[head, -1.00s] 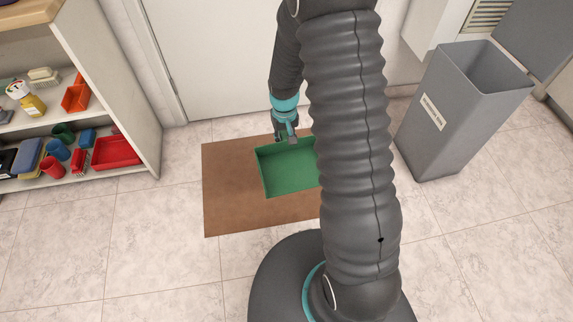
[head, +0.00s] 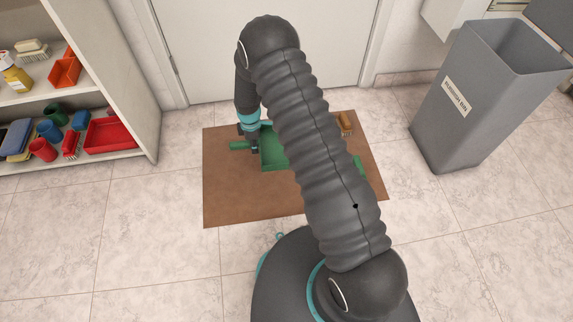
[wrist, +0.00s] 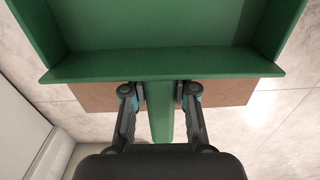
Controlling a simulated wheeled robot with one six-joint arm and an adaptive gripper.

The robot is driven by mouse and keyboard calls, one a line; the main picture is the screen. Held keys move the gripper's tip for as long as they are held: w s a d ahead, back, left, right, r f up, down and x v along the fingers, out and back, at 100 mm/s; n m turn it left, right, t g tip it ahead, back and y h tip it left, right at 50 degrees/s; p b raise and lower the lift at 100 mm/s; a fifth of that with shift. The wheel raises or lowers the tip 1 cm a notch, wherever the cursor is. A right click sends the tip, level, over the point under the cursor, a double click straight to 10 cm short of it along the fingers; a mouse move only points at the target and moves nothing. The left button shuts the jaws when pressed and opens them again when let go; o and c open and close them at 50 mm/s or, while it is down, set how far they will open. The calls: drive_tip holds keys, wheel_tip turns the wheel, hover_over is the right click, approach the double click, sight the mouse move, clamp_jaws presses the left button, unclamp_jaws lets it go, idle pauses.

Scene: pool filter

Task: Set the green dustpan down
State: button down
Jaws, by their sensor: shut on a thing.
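The green dustpan (head: 273,158) is at the brown mat (head: 235,205) in the head view, partly hidden behind my arm. My gripper (head: 254,147) is at the pan's left, on its handle (head: 237,145). In the wrist view the handle (wrist: 161,120) runs between the two fingers of my gripper (wrist: 161,92), which are shut on it. The pan (wrist: 160,62) fills the top of that view and looks closer than the mat (wrist: 100,97), so it seems held above it. A green piece (head: 360,168) shows right of my arm; I cannot tell whether it belongs to the dustpan.
A grey bin (head: 480,100) stands at right. A shelf at left holds a red tray (head: 112,133) and several cleaning items. A door (head: 205,50) is behind. The mat's front left is bare.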

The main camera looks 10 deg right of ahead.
drive_tip(key=shift+a+f, duration=0.2)
drive_tip(key=shift+f, duration=0.1)
hover_over(232, 180)
wheel_tip(232, 180, down, 7)
drive_tip(key=shift+a+b, duration=0.1)
drive_tip(key=shift+b, duration=0.25)
drive_tip(key=shift+f, duration=1.95)
drive_tip(key=shift+f+b, duration=0.1)
drive_tip(key=shift+b, duration=0.2)
drive_tip(key=c, duration=0.9)
unclamp_jaws()
wheel_tip(232, 180, up, 12)
drive_tip(key=shift+r+p, duration=0.15)
drive_tip(key=shift+p, duration=0.55)
